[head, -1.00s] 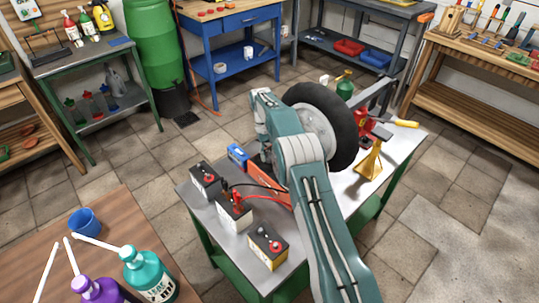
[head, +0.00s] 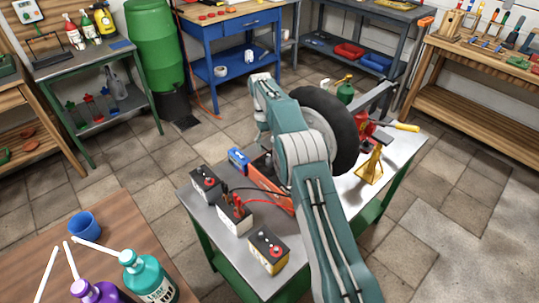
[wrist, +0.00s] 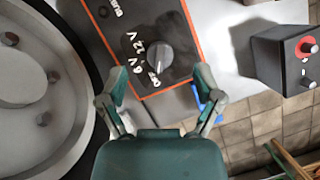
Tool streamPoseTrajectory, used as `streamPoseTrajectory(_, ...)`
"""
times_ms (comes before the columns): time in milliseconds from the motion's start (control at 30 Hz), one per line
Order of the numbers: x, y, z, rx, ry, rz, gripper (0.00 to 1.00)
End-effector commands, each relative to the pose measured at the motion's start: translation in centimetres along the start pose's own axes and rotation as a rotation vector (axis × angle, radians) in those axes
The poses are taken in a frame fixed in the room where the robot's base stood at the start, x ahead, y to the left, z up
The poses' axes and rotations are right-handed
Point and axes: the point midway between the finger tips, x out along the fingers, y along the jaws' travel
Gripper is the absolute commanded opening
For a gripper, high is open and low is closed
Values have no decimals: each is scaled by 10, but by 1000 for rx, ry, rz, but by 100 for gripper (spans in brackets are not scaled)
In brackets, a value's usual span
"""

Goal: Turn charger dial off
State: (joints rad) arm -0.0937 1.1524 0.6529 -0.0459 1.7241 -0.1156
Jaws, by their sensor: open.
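The charger (wrist: 120,30) is a dark panel with an orange border, seen from above in the wrist view. Its grey round dial (wrist: 160,57) sits among white marks reading OFF, 6 V and 12 V. I cannot tell for sure which mark it points to. My gripper (wrist: 157,84) is open, its two green fingers spread on either side of the dial's lower side, with nothing between them. In the head view the orange charger (head: 270,190) lies on the metal table, partly behind my arm, which also hides the fingers and dial.
A dark wheel (head: 345,125) stands close to the right of my arm; it fills the left of the wrist view.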

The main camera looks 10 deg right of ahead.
Motion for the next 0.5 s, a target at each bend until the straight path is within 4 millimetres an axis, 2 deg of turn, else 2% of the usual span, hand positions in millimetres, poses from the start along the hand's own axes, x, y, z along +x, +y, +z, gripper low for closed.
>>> streamPoseTrajectory(100,-19,0,7,0,2,1,84)
streamPoseTrajectory(200,-28,0,10,0,1,1,84)
streamPoseTrajectory(500,-32,0,13,0,-1,0,84)
